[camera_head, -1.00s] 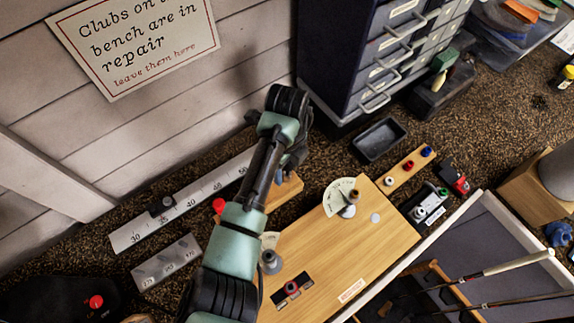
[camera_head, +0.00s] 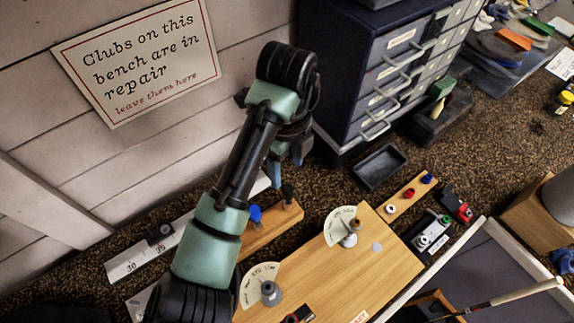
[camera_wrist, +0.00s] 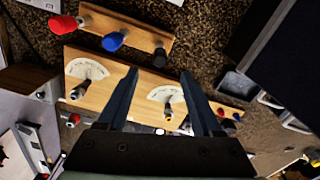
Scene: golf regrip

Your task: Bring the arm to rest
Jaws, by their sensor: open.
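My arm reaches up from the lower left in the head view, bent at a dark joint near the wall. My gripper (camera_head: 287,163) hangs from its end above the back of the bench. In the wrist view, my gripper (camera_wrist: 158,95) shows two dark blue fingers standing apart with nothing between them. The gripper is above the bench and touches nothing that I can see. Part of the wrist is hidden behind the arm in the head view.
A wooden board with dials (camera_head: 375,245) lies on the bench. A peg strip (camera_head: 270,228) holds blue and black knobs, with a red one in the wrist view (camera_wrist: 62,24). A drawer cabinet (camera_head: 350,75) stands right of the arm, near a black tray (camera_head: 379,167). A sign (camera_head: 140,60) hangs behind.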

